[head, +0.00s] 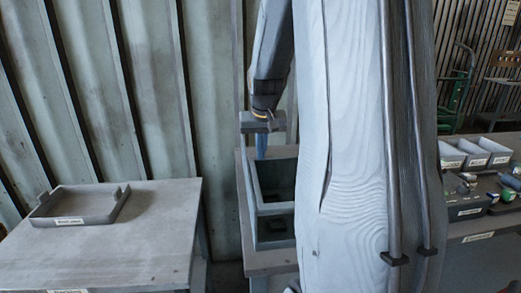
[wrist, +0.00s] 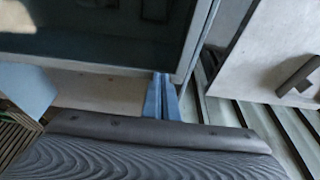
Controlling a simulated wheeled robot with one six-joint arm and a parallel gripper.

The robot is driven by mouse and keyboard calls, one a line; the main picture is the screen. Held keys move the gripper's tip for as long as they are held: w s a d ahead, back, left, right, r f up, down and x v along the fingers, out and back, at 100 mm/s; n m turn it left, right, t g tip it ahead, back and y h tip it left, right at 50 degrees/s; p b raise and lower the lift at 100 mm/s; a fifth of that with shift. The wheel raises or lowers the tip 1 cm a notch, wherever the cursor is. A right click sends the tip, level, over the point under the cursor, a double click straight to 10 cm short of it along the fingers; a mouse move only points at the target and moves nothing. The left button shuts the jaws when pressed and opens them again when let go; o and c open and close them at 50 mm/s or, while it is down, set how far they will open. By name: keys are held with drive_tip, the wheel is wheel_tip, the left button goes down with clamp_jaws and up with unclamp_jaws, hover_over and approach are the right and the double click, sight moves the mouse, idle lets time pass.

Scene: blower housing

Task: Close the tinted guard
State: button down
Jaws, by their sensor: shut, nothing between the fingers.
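The blower housing (head: 275,210) is a blue-grey box with dark openings on the bench in the middle of the head view, partly hidden behind my arm. In the wrist view a dark, see-through panel in a grey frame, which looks like the tinted guard (wrist: 110,48), fills the upper left. My gripper (head: 261,152) points down at the housing's far upper edge. Its blue fingers (wrist: 161,80) are shut and empty, with their tips close to the frame's lower right corner in the wrist view. I cannot tell whether they touch it. The guard's hinge and angle cannot be made out.
A table (head: 150,245) at left bears a shallow grey tray (head: 78,208). A gap separates it from the bench. Small light bins (head: 475,150) and a dark tray (head: 465,210) with small parts stand at right. A ribbed wall (head: 150,90) is close behind.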

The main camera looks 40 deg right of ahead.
drive_tip(key=shift+s+a+f, duration=0.1)
drive_tip(key=shift+s+f, duration=0.1)
drive_tip(key=shift+f, duration=0.05)
drive_tip(key=w+d, duration=0.3)
drive_tip(key=w, duration=0.1)
drive_tip(key=b+v, duration=0.1)
drive_tip(key=v, duration=0.9)
drive_tip(key=shift+a+r, duration=0.3)
drive_tip(key=shift+a, duration=0.05)
drive_tip(key=shift+r, duration=0.1)
